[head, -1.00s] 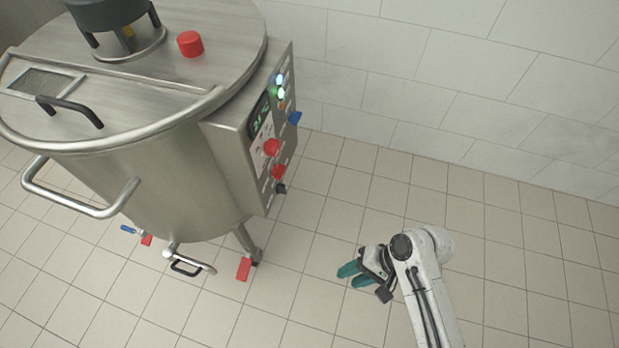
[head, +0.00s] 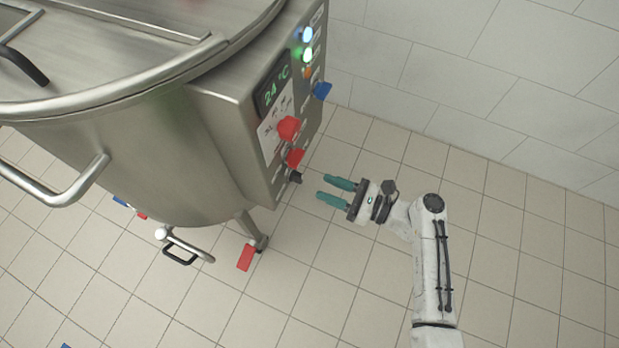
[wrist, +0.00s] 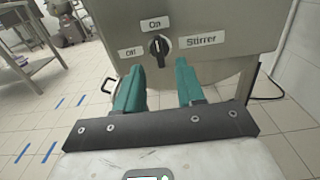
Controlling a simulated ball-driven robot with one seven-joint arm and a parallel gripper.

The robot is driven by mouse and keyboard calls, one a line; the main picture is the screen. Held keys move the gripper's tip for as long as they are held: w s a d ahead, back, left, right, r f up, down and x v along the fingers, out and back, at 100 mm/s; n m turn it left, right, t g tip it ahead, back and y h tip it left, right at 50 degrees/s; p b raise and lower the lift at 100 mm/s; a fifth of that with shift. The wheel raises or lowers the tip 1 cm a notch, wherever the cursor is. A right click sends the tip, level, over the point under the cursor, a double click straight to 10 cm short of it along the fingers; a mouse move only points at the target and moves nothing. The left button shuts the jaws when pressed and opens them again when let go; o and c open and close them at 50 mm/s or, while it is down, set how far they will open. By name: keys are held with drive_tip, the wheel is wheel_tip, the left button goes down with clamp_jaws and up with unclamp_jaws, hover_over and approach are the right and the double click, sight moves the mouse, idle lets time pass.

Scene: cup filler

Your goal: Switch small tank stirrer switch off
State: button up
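The small tank (head: 150,150) is a steel vessel on the left in the head view, with a control box on its right side. The stirrer switch is a black knob (head: 295,177) low on the box. In the wrist view, the black knob (wrist: 159,46) sits below an "On" label and left of a "Stirrer" label; a light mark on it points roughly up towards "On".
Two red knobs (head: 288,128) (head: 295,157), a blue knob (head: 321,91), lit lamps (head: 307,54) and a "24 °C" display (head: 272,92) are above the switch on the box. A tank leg (head: 252,235) stands below. Tiled floor on the right is clear up to the wall.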

sight(302, 179)
drive_tip(key=x, duration=0.6)
drive_tip(key=shift+s+a+b, duration=0.1)
drive_tip(key=shift+b, duration=0.3)
clamp_jaws()
